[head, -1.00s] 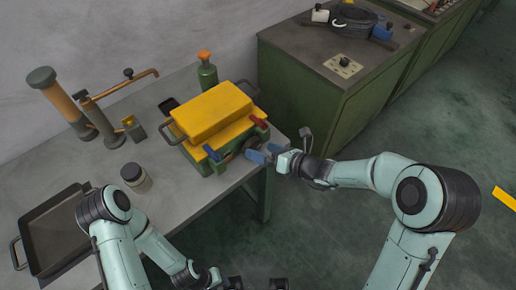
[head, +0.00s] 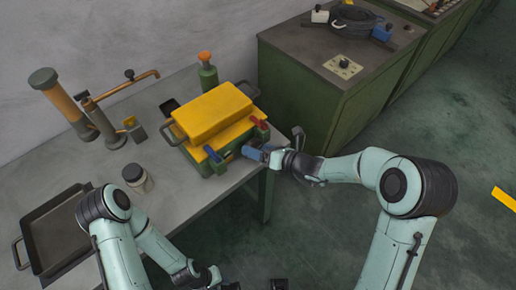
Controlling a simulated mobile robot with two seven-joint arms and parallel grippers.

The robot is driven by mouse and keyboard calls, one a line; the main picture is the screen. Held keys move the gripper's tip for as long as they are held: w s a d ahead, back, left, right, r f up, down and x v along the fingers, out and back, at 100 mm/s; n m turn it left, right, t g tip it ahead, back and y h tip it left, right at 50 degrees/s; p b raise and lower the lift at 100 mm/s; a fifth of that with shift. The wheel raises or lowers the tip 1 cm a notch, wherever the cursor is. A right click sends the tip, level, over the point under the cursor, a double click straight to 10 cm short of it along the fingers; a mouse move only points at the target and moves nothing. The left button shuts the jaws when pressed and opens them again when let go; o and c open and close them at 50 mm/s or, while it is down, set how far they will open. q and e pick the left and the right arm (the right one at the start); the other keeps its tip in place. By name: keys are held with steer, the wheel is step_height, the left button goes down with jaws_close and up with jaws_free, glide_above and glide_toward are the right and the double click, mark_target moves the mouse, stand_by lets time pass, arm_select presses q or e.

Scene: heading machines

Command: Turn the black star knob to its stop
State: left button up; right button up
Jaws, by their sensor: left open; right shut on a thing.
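My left gripper (head: 252,286) is open and empty at the bottom edge of the head view, away from the machine, partly cut off.
A jar (head: 137,179), a dark tray (head: 55,232) and a tool post with an orange handle (head: 140,78) are on the table (head: 180,205). A green bottle (head: 208,74) stands behind the machine. A green cabinet (head: 300,85) is at the back right. Open floor lies right.

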steer(key=m+y+p, duration=0.1)
steer(key=m+p, duration=0.1)
steer(key=shift+w+d+m+y, duration=0.15)
steer(key=shift+m+y, duration=0.25)
steer(key=shift+m, duration=0.4)
arm_select(q)
steer(key=w+r, duration=0.2)
steer(key=r, duration=0.1)
steer(key=shift+w+r, duration=0.15)
steer(key=shift+r, duration=0.15)
arm_select(e)
steer(key=shift+f, duration=0.1)
steer(key=o, duration=1)
steer(key=shift+o, duration=0.2)
steer(key=shift+f, duration=0.15)
